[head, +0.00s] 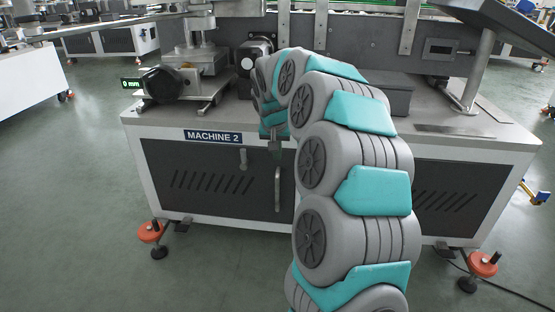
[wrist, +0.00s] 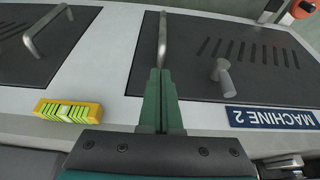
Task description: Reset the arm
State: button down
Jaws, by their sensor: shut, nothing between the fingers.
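My gripper shows in the wrist view (wrist: 160,72) with its two green fingers together, shut and empty. In that view the fingers point at the grey cabinet door, and a metal door handle lies in line with their tips. In the head view my gripper (head: 275,150) hangs in front of the cabinet of Machine 2, just above the height of the door handles. My grey and teal arm reaches up and bends over toward the machine, hiding part of its front.
The Machine 2 label (head: 213,136) is on the cabinet front. Handles (head: 277,188) stick out from the doors. A yellow level (wrist: 68,111) shows in the wrist view. A black knob (head: 162,84) and a 0 mm display (head: 131,84) are at left. Floor (head: 75,190) at left is clear.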

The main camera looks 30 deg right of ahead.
jog(key=v, duration=0.6)
jog(key=s+a+r+n+g+y+p, duration=0.1)
jog(key=s+a+n+p, duration=0.1)
jog(key=s+a, duration=0.55)
jog(key=s+a+r+n+g+p, duration=0.1)
jog(key=s+a+n+p, duration=0.2)
jog(key=s, duration=0.7)
jog(key=s+a+f+n+g+p, duration=0.1)
jog(key=s+a, duration=0.2)
jog(key=s, duration=0.9)
jog(key=s+a+f+g+y+p, duration=0.1)
jog(key=s+a, duration=0.3)
jog(key=s, duration=0.9)
jog(key=shift+s+f+n+g+p, duration=0.2)
jog(key=shift+f+n+g+p, duration=0.2)
jog(key=shift+f+g+p, duration=0.4)
